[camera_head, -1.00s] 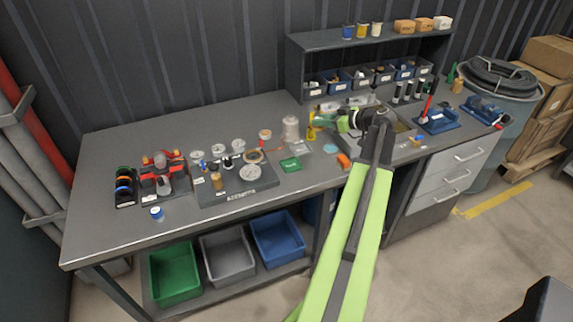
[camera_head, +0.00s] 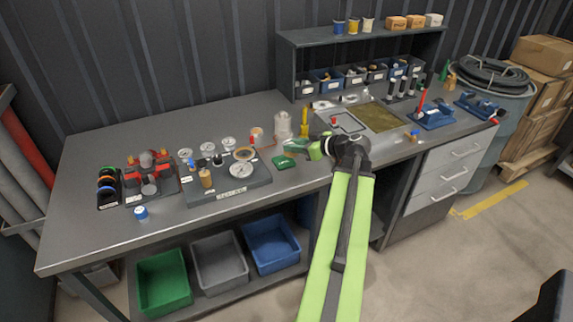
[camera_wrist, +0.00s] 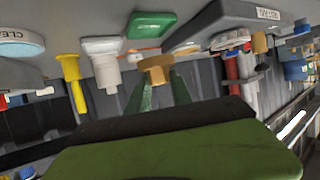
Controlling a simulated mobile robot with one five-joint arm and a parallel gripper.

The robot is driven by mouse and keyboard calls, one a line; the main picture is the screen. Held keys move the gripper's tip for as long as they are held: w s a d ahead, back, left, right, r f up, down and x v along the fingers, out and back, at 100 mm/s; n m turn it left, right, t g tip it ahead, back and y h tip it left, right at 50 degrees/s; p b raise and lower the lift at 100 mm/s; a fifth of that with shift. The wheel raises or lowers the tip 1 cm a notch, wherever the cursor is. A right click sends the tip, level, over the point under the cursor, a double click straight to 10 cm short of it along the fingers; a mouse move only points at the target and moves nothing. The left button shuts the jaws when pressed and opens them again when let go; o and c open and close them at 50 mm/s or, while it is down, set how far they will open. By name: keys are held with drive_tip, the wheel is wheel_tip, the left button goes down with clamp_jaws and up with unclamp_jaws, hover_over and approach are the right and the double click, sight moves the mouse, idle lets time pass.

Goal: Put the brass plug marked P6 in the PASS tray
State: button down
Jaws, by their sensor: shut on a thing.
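My gripper (camera_wrist: 160,88) is shut on a brass-coloured plug (camera_wrist: 155,66), seen between the fingertips in the wrist view. No P6 mark is readable on it. In the head view my gripper (camera_head: 316,150) is over the front part of the bench, just right of a small green tray-like piece (camera_head: 283,161). That green piece also shows past the plug in the wrist view (camera_wrist: 151,25). I cannot read a PASS label on it. The held plug is not clear in the head view.
A gauge board (camera_head: 228,186) and a red fixture (camera_head: 152,180) stand left of the green piece. A white spool (camera_head: 283,128) and a yellow tool (camera_head: 304,122) stand behind it. Green (camera_head: 165,280), grey (camera_head: 220,263) and blue (camera_head: 272,243) bins are below the bench.

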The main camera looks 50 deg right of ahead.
sight(287, 164)
drive_tip(key=x, duration=0.2)
drive_tip(key=b+x, duration=0.1)
drive_tip(key=shift+w+f, duration=0.25)
drive_tip(key=shift+f, duration=0.15)
wheel_tip(287, 164, down, 4)
drive_tip(key=b, duration=0.4)
drive_tip(key=shift+f, duration=0.2)
drive_tip(key=shift+r, duration=0.3)
drive_tip(key=shift+f, duration=0.25)
drive_tip(key=c, duration=1.1)
unclamp_jaws()
drive_tip(key=shift+c, duration=0.2)
drive_tip(key=shift+r, duration=0.2)
